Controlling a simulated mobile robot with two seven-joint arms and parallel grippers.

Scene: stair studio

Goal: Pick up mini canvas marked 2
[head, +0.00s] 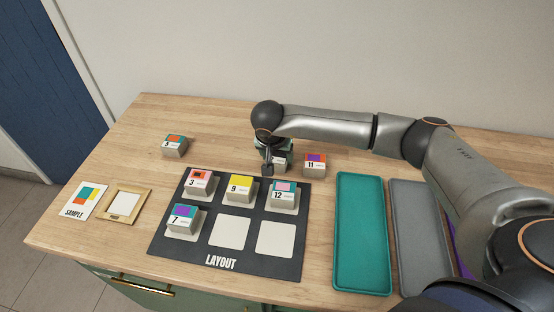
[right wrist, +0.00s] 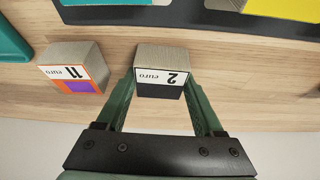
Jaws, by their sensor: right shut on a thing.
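The mini canvas marked 2 (right wrist: 161,74) is a small block with a white label band, seen in the right wrist view between green fingers. In the head view it (head: 281,162) is mostly hidden by my right arm, behind the layout board. My right gripper (head: 268,165) is shut on it; the fingers also show in the right wrist view (right wrist: 162,100). The block appears at or close to the table top; I cannot tell whether it is lifted. My left gripper is not in view.
Canvas 11 (head: 314,163) stands close to the right of the gripper. The layout board (head: 205,247) in front holds canvases 3, 9, 12 and 7. Canvas 5 (head: 174,145) is farther left. A teal tray (head: 341,290) and a grey tray (head: 405,275) lie right.

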